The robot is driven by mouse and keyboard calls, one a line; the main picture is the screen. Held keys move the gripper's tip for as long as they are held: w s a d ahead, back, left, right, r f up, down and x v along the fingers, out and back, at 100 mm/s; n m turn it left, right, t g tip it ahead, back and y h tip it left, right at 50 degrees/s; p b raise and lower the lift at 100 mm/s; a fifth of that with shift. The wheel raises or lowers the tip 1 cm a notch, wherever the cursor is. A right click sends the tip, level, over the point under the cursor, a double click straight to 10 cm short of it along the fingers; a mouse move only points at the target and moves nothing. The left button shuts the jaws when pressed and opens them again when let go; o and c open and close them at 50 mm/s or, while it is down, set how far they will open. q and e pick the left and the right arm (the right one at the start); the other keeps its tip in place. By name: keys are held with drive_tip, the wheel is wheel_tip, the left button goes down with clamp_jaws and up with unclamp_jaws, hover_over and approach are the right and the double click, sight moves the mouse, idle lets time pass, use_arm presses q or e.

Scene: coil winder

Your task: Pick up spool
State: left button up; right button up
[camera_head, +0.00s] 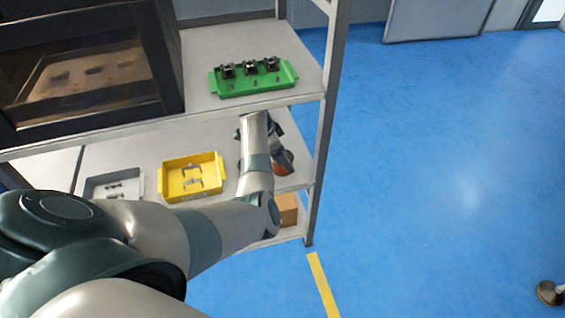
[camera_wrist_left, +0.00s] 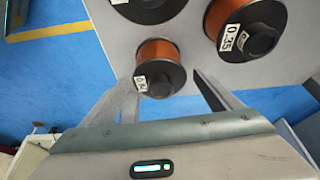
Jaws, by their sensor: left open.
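In the left wrist view, a small spool (camera_wrist_left: 155,52) with copper-orange wire, black flanges and a white label stands on the grey shelf. My left gripper (camera_wrist_left: 163,80) is open, with one finger on each side of this spool's near end. I cannot tell whether the fingers touch it. A larger copper spool (camera_wrist_left: 240,28) labelled 0.35 stands to the upper right, and another black-flanged spool (camera_wrist_left: 148,8) is cut off at the top. In the head view, an orange-brown spool (camera_head: 283,163) shows partly behind my left arm on the middle shelf. My right gripper is not in view.
A yellow tray (camera_head: 173,196) and a grey tray (camera_head: 97,186) with parts sit left of my arm on the middle shelf. A green tray (camera_head: 228,93) is on the shelf above. A rack post (camera_head: 327,130) stands close on the right. The blue floor beyond is clear.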

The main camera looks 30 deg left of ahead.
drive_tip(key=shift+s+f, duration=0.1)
use_arm(q)
drive_tip(key=shift+c, duration=1.1)
drive_tip(key=shift+r, duration=0.1)
drive_tip(key=c, duration=1.4)
drive_tip(key=shift+r, duration=0.15)
